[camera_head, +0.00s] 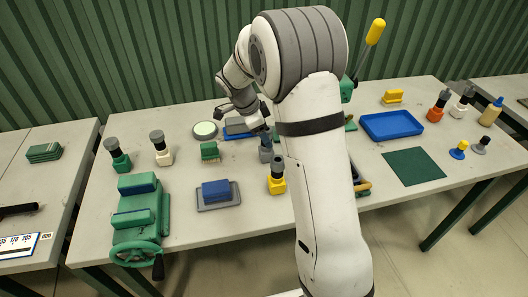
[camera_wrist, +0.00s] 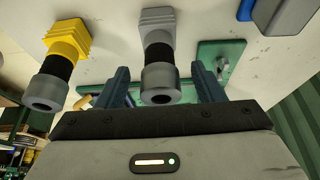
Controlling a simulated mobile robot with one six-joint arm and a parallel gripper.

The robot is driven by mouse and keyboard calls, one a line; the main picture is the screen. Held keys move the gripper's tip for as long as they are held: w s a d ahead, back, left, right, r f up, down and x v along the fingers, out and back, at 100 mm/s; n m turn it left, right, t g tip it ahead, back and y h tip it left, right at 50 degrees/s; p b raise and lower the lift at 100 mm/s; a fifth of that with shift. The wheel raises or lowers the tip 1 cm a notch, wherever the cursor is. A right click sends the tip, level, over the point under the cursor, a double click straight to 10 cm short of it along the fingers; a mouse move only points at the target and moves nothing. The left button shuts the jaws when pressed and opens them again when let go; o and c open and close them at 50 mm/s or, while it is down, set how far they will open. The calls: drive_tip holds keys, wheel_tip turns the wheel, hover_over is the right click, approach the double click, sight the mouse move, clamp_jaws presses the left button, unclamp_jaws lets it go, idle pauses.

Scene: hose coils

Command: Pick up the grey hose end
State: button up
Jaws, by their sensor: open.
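The grey hose end (camera_wrist: 158,22) has a ribbed grey block, a black collar and a grey round tip. In the wrist view it lies between the two blue-grey fingers of my gripper (camera_wrist: 162,86), which are apart with a gap on each side. No contact shows. In the head view the grey hose end (camera_head: 265,154) stands on the table just below my gripper (camera_head: 262,124), partly beside my arm. My arm hides some of the table behind it.
A yellow hose end (camera_head: 277,184) stands close by; it also shows left in the wrist view (camera_wrist: 68,40). Green (camera_head: 120,162) and white (camera_head: 162,156) hose ends stand left. A blue block (camera_head: 216,191) sits on a grey plate. A blue tray (camera_head: 391,125) lies right.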

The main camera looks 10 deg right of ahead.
drive_tip(key=shift+x, duration=1.1)
clamp_jaws()
